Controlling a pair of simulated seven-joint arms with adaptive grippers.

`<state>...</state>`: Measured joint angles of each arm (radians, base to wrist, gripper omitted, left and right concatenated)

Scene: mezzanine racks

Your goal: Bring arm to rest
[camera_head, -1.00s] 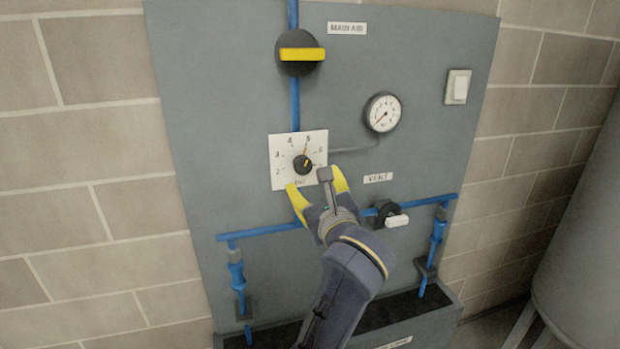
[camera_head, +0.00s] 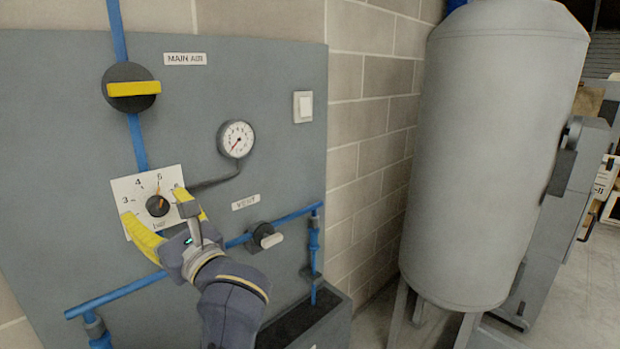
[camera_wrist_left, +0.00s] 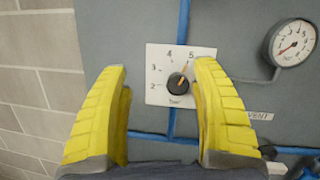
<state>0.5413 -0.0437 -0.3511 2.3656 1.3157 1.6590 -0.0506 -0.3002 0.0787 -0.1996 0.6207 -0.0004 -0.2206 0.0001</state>
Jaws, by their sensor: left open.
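My left gripper (camera_head: 162,222) is open, its yellow fingers spread in front of the lower part of a white dial plate. The black regulator knob (camera_head: 157,205) on that plate shows between the fingers, with an orange mark pointing up near 5. In the left wrist view, both yellow fingers (camera_wrist_left: 160,105) stand apart with nothing between them, and the knob (camera_wrist_left: 178,84) shows beyond, apart from them as far as I can see. The dial plate (camera_head: 128,190) is partly hidden by the fingers. My right gripper is not in view.
The grey panel (camera_head: 60,130) carries a yellow-handled main air valve (camera_head: 134,89), a pressure gauge (camera_head: 236,139), a switch (camera_head: 303,107) and a vent valve (camera_head: 266,238). Blue pipes cross below. A large grey tank (camera_head: 500,150) stands at right, with open floor beyond.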

